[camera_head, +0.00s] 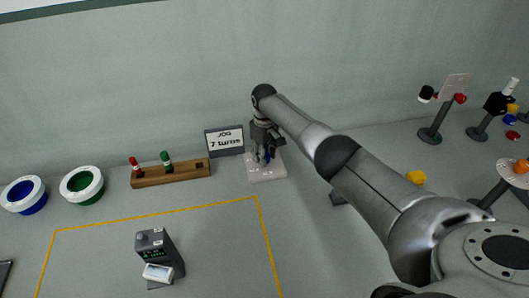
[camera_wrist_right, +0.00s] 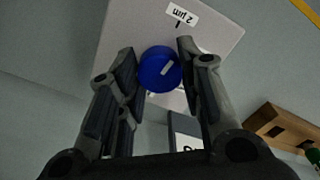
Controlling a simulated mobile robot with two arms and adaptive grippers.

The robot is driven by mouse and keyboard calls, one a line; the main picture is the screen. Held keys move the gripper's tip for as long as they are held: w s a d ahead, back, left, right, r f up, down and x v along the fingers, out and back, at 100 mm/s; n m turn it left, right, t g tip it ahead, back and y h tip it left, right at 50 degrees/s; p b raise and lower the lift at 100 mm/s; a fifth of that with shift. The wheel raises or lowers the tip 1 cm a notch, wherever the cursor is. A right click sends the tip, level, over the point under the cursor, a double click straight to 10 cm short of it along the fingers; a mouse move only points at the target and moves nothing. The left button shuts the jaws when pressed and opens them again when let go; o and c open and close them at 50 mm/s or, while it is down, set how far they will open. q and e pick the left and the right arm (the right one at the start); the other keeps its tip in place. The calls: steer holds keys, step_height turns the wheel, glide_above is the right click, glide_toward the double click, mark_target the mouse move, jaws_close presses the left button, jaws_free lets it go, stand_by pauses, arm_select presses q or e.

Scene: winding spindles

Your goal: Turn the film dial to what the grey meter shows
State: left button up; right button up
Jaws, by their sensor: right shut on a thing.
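The blue film dial (camera_wrist_right: 160,68) sits on a pale square plate (camera_wrist_right: 117,30), with a white mark on its face. A label (camera_wrist_right: 182,15) reading "2 µm", upside down in the right wrist view, lies beside a short tick on the plate. My right gripper (camera_wrist_right: 156,72) is shut on the dial, one finger on each side. In the head view the plate (camera_head: 267,174) lies by the wall, and my right gripper (camera_head: 266,153) mostly covers the dial. The grey meter (camera_head: 154,241) stands front left with green digits too small to read. My left gripper is out of view.
A sign (camera_head: 224,140) reading "JOG 7 turns" stands left of the plate. A wooden rack (camera_head: 171,177) holds red and green pegs. Blue (camera_head: 23,195) and green (camera_head: 82,186) spools lie left. Several stands, one (camera_head: 431,134) near the wall, are right.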

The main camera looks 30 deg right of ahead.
steer(key=m+p, duration=0.2)
steer(key=m, duration=0.3)
steer(key=m+p, duration=0.1)
steer(key=m, duration=0.4)
steer(key=shift+m, duration=0.3)
stand_by(0.4)
steer(key=o, duration=1.1)
steer(key=shift+c, duration=0.2)
steer(key=shift+r, duration=0.1)
step_height(320, 180, up, 12)
